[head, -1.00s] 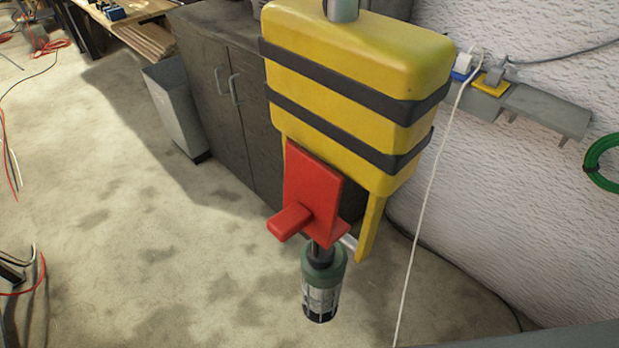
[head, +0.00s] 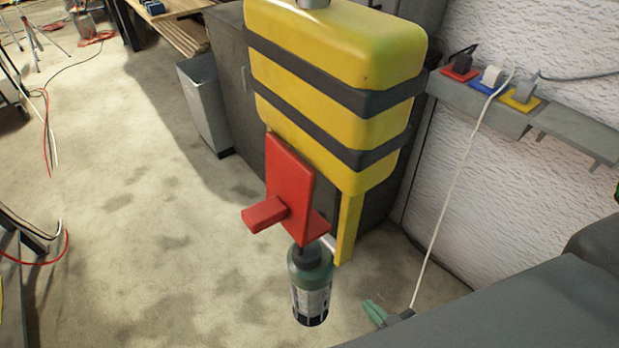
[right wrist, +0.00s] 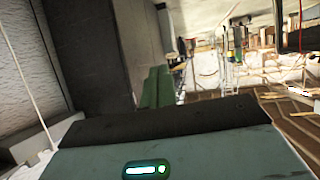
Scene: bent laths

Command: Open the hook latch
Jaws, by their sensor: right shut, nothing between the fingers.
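A yellow block (head: 335,50) with two dark bands hangs from a grey post at the top of the head view. At its lower front is a red plate (head: 288,175) with a red tab (head: 264,214) sticking out to the left. A green-grey cylinder (head: 311,287) with a dark neck hangs just below the red plate. I cannot tell which part is the hook. My right gripper (head: 374,313) is low and right of the cylinder, apart from it. Its green fingers (right wrist: 158,88) are shut and empty in the right wrist view. My left gripper is out of view.
A grey cabinet (head: 226,90) stands behind the yellow block. A grey bin (head: 205,105) is beside it. A white cord (head: 460,165) hangs from the wall shelf (head: 490,110) at right. The floor (head: 150,240) at left is mostly open.

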